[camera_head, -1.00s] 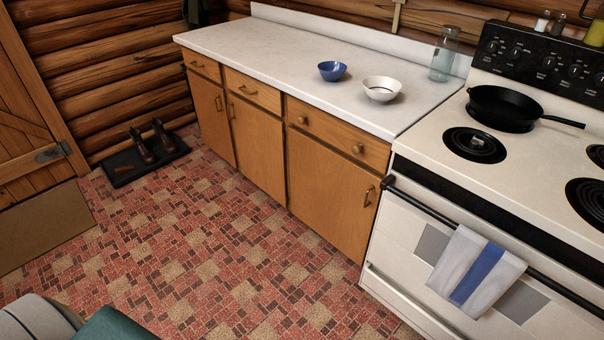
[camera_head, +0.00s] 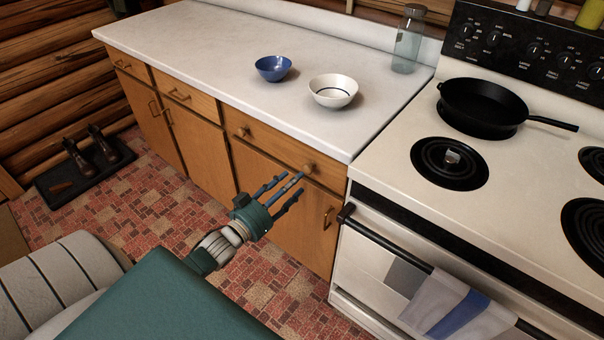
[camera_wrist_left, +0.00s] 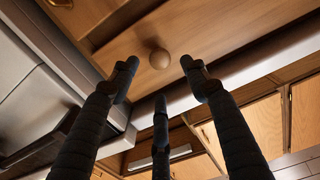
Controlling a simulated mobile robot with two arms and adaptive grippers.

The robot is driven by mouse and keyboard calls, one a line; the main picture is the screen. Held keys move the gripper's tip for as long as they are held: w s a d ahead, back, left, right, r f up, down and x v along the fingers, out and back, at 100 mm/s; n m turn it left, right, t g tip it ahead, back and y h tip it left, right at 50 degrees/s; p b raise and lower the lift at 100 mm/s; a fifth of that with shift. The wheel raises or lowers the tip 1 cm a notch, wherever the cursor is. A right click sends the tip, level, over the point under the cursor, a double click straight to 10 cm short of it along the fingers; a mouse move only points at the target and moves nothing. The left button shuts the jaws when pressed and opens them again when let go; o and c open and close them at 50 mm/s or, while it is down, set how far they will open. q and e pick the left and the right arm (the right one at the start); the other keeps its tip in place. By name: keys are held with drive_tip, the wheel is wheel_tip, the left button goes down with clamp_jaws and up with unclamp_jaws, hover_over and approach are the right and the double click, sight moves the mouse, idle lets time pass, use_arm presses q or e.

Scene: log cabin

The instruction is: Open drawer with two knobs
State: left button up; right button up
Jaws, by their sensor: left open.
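The wooden drawer with two round knobs (camera_head: 272,149) is shut, under the white counter beside the stove. Its left knob (camera_head: 243,131) and right knob (camera_head: 309,168) both show in the head view. My left gripper (camera_head: 283,186) is open and empty, with its fingers spread in front of the drawer, close to the right knob. In the left wrist view one round knob (camera_wrist_left: 159,59) shows on the drawer front (camera_wrist_left: 185,30), beyond and between the spread fingertips (camera_wrist_left: 158,80). I see no finger closed on it. My right gripper is not in view.
A blue bowl (camera_head: 273,69), a white bowl (camera_head: 333,91) and a glass jar (camera_head: 409,40) stand on the counter (camera_head: 200,45). The stove (camera_head: 510,185), with a black pan (camera_head: 483,104) and a towel (camera_head: 455,310) on its handle, stands to the right.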

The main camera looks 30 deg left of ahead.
sight(305, 171)
use_arm(q)
drive_tip(key=w, duration=0.4)
drive_tip(key=shift+w+d+f, duration=0.1)
drive_tip(key=shift+w+f, duration=0.05)
drive_tip(key=shift+w, duration=0.55)
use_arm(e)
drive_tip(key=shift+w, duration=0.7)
use_arm(q)
drive_tip(key=c, duration=1.2)
clamp_jaws()
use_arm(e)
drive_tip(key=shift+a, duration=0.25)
